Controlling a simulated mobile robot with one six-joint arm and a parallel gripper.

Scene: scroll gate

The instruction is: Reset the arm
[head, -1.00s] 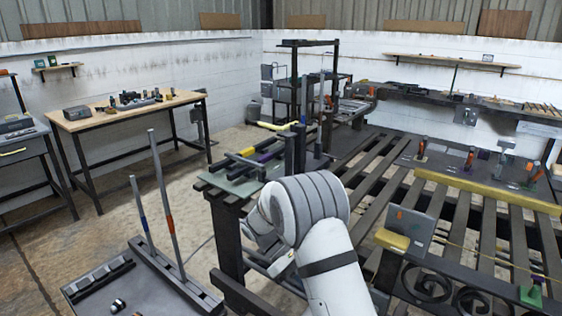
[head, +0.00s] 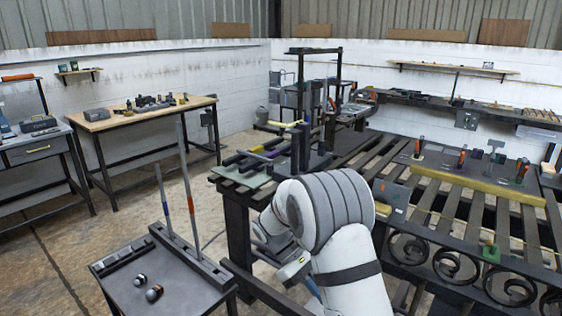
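My white arm with grey bands rises from the bottom of the head view, right of the middle, and bends over at a large grey-ribbed joint. Lower white and grey parts of it show to the left of that joint. The fingertips of my gripper cannot be made out, so I cannot see whether it is open or holds anything. The arm stands in front of the dark slatted table (head: 460,207) with the black scroll gate work (head: 445,262) at its near edge.
A dark stand (head: 118,272) with two upright rods and small round pieces is at the lower left. A side table (head: 232,182) with bars and a tall dark post frame (head: 303,150) stand behind the arm. A wooden workbench (head: 140,113) is at the back left, with open floor before it.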

